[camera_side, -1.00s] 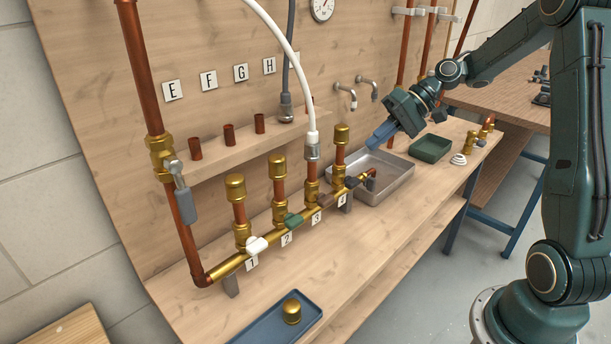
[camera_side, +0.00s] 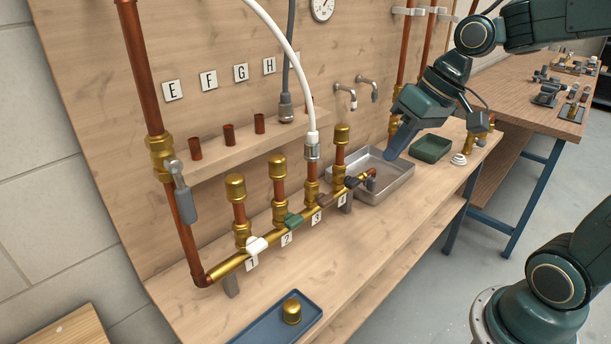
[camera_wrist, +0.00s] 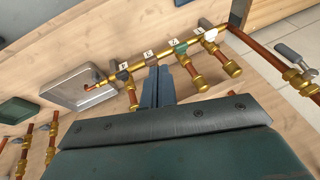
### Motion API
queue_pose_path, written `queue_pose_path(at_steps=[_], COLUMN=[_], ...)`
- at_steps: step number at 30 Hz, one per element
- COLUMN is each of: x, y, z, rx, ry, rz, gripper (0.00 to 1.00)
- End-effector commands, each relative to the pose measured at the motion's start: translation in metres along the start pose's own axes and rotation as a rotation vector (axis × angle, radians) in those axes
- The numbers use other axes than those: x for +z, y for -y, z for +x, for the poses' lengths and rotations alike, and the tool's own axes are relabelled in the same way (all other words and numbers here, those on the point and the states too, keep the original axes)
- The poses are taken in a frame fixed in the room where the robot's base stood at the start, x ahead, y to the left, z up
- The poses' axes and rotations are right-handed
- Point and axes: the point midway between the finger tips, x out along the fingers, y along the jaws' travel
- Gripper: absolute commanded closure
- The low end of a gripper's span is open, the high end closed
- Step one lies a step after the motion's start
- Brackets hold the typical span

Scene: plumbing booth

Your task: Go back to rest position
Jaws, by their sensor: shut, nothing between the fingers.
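My gripper (camera_side: 396,146) is shut and empty. In the side view it hangs in the air near the right part of the metal tray (camera_side: 400,186), its blue fingers pointing down and left. In the wrist view the shut fingers (camera_wrist: 157,86) lie side by side with nothing between them. The brass pipe manifold (camera_side: 265,246) with numbered valves runs along the bench to the left of my gripper, apart from it. It also shows in the wrist view (camera_wrist: 150,60) beyond the fingers.
A white hose (camera_side: 283,40) comes down to the third riser. A green tray (camera_side: 431,148) and brass fittings stand on the bench right of the metal tray. A blue tray (camera_side: 262,330) holds a brass cap (camera_side: 292,311) at the front. The air right of the bench is open.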

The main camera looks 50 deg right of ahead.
Motion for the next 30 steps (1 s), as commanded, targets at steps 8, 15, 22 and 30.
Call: queue_pose_path(at_steps=[8, 15, 22, 30], x=[0.045, 0.083, 0.104, 0.108], y=[0.010, 0.005, -0.002, -0.004], z=[-0.023, -0.037, -0.044, -0.044], rx=[0.108, 0.180, 0.214, 0.221], ry=[-0.054, -0.101, -0.128, -0.131], rz=[-0.083, -0.131, -0.149, -0.151], gripper=[1.00, 1.00, 1.00, 1.00])
